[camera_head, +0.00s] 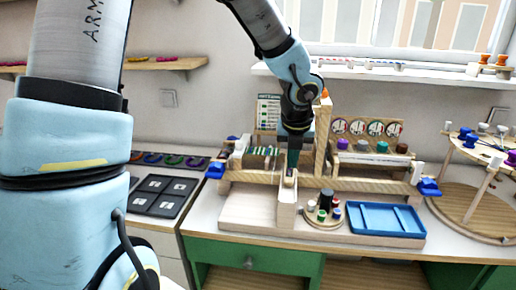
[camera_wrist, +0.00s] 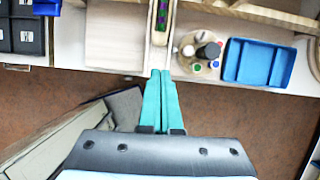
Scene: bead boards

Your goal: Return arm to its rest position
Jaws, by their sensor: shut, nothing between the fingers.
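My arm (camera_head: 75,150) fills the left of the head view and arches over to the workbench. My gripper (camera_head: 291,172) points down in front of the wooden bead board frame (camera_head: 262,178), above a narrow wooden channel (camera_head: 287,210). In the wrist view my gripper (camera_wrist: 160,76) shows two green fingers pressed together with nothing between them. Its tips appear near the front end of the channel (camera_wrist: 158,52), which holds green and purple pieces farther in. I cannot tell whether the tips touch the wood.
A blue tray (camera_head: 385,219) and a round wooden holder with coloured pegs (camera_head: 322,222) stand right of the channel. A black tray (camera_head: 160,196) lies left. A round wooden stand (camera_head: 480,212) is at far right. A shelf (camera_head: 400,74) runs along the wall behind.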

